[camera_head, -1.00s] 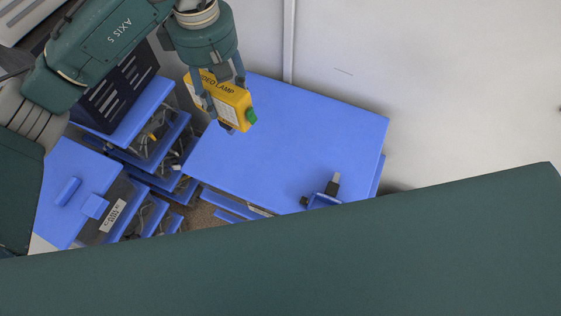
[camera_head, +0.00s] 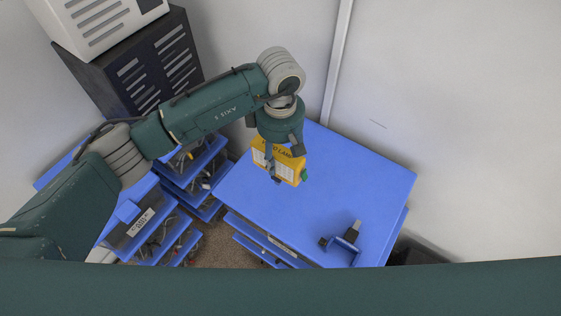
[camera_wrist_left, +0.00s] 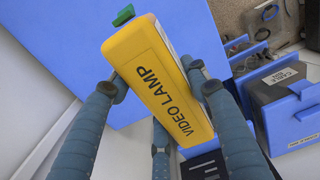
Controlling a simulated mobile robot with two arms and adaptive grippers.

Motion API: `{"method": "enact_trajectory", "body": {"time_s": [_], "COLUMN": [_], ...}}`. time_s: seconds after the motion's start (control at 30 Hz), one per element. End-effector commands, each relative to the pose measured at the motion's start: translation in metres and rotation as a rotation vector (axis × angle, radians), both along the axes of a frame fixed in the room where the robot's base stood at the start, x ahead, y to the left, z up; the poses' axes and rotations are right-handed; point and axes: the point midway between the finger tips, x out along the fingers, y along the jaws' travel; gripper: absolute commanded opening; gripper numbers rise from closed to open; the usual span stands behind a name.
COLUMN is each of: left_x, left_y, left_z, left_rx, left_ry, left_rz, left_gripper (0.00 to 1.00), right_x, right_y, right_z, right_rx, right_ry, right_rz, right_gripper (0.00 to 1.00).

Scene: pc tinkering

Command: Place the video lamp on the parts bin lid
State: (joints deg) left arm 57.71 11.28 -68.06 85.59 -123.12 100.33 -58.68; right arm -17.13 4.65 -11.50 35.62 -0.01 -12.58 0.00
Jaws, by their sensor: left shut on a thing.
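The yellow video lamp (camera_head: 290,165), with black lettering and a green end part, is in my left gripper (camera_head: 272,168). In the left wrist view, the lamp (camera_wrist_left: 165,92) sits tilted between the blue-grey fingers, which are shut on it. In the head view it appears over the back left part of a large flat blue lid (camera_head: 350,185). I cannot tell whether the lamp touches the lid. Part of the lamp is hidden behind the gripper. My right gripper is not in view.
A small dark object in a blue holder (camera_head: 345,243) is at the lid's front right. Open blue bins with metal parts (camera_head: 195,165) and a labelled bin (camera_head: 138,220) stand to the left. A black slotted case (camera_head: 150,70) is at the back left. Most of the lid is bare.

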Motion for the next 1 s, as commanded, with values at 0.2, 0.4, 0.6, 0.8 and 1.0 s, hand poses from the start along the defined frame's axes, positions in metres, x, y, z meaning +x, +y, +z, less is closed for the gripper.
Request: {"method": "enact_trajectory", "body": {"time_s": [0.2,0.4,0.6,0.8,1.0], "left_x": [0.0,-0.001,0.001,0.001,0.0], "left_y": [0.0,-0.001,0.0,0.0,0.0], "left_z": [-0.014,-0.042,-0.049,-0.053,-0.051], "left_rx": [-0.001,-0.001,0.0,0.0,0.001], "left_ry": [0.001,0.002,-0.002,-0.002,-0.001], "left_rz": [-0.001,0.0,-0.001,-0.001,-0.001], "left_gripper": [0.08,0.08,0.08,0.08,0.65], "right_x": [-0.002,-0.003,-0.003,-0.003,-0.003], "right_y": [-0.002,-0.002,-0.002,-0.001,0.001], "right_z": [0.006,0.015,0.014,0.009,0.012], "right_rx": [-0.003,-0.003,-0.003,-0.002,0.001], "right_ry": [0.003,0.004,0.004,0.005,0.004], "right_rz": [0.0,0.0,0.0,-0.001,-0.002], "right_gripper": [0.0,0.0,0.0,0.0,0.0]}}
